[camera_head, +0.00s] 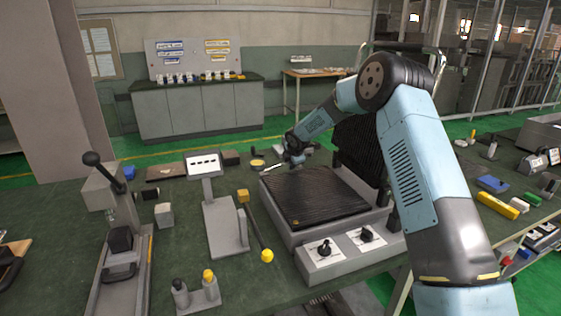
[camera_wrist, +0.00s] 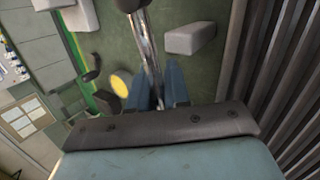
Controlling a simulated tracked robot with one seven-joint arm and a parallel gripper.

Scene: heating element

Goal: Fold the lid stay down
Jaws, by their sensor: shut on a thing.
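The heating element is a grey box with a dark ribbed plate (camera_head: 315,195) on top. Its dark ribbed lid (camera_head: 362,145) stands open at the back right. My gripper (camera_head: 294,160) is at the plate's back left corner. In the wrist view its blue fingers (camera_wrist: 156,82) are shut on a silver rod, which looks like the lid stay (camera_wrist: 148,45). The rod runs between the fingers and has a black end at the top of that view. In the head view a short bright length of the stay (camera_head: 272,168) shows left of the gripper. Its hinge is hidden.
Two black knobs (camera_head: 325,248) are on the box's front panel. A lever press (camera_head: 122,225) stands farther left. Pale and dark blocks lie around the back.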

